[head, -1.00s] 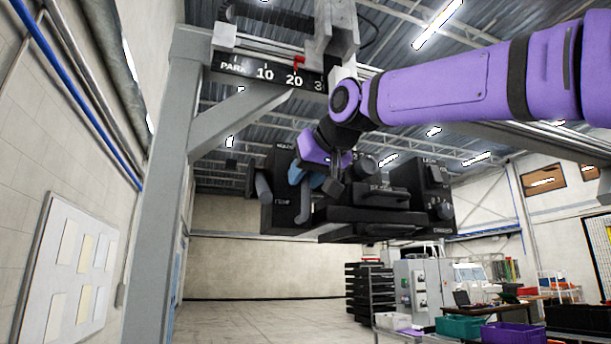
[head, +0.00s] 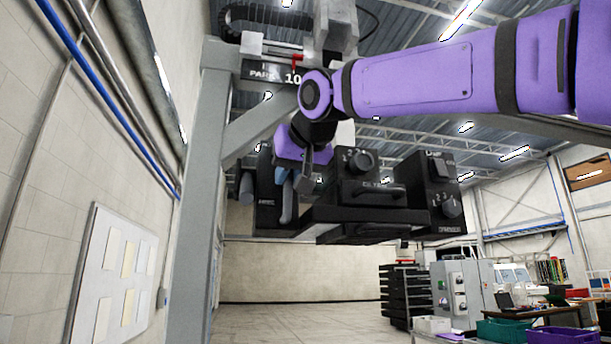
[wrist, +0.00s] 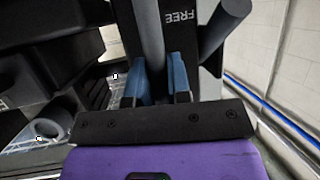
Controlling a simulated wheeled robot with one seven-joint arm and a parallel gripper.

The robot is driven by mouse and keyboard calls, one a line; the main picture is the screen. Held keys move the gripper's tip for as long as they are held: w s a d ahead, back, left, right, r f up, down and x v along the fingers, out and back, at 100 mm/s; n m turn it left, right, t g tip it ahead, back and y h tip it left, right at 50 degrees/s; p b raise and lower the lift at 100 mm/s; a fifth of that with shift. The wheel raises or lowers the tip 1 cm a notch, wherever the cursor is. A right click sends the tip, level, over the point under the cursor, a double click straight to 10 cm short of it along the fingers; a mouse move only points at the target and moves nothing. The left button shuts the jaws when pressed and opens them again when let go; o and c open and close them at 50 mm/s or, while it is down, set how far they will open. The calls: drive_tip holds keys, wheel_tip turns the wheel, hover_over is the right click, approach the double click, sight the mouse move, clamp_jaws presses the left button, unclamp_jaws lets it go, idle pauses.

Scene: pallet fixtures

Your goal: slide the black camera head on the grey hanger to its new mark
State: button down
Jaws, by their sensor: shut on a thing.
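The black camera head (head: 375,215), a wide boxy body with knobs and handles, hangs under the grey hanger (head: 335,30) in the head view. My gripper (head: 287,188) is at its left part. In the wrist view its blue fingers (wrist: 157,78) are closed on either side of a grey bar handle (wrist: 149,30), beside a black plate lettered FREE (wrist: 180,17). A black scale board (head: 265,72) on the beam reads PARK and 10. A red pointer (head: 296,62) stands at about the 10. My arm hides the scale to the right of it.
A second grey bar (wrist: 224,30) stands beside the gripped one. A grey post with a brace (head: 208,190) rises left of the camera head. Below, the floor (head: 290,316) is open; a black rack (head: 405,295), a grey cabinet (head: 462,290) and bins stand at right.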

drive_tip(key=c, duration=1.1)
unclamp_jaws()
drive_tip(key=v, duration=1)
drive_tip(key=shift+s+d, duration=0.3)
drive_tip(key=shift+r, duration=0.1)
